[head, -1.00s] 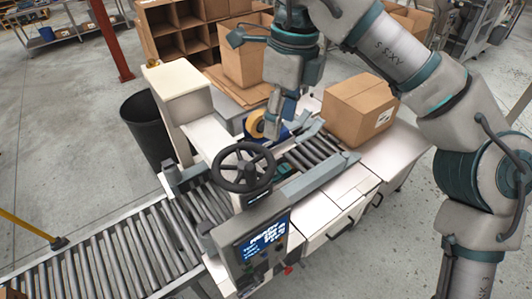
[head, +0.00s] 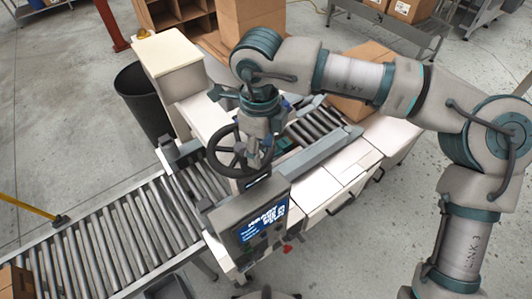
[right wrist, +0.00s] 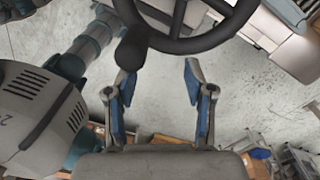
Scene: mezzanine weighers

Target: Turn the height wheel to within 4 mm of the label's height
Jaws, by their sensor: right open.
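The height wheel (head: 213,160) is a dark spoked handwheel on the machine beside the roller conveyor. In the right wrist view its rim (right wrist: 190,45) crosses the top, with a dark knob (right wrist: 130,52) at left. My right gripper (head: 262,160) is over the wheel's right side in the head view and hides part of it. In the right wrist view the gripper (right wrist: 162,78) is open, its blue-padded fingers apart with nothing between them; I cannot tell whether it touches the wheel. The display (head: 265,228) shows text too small to read. My left gripper is not in view.
A cardboard box (head: 347,109) on the machine is partly hidden by my right arm. Grey rollers (head: 130,240) run to lower left. A black bin (head: 143,95) stands behind the conveyor. Stacked cartons (head: 255,18) and shelving are at the back.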

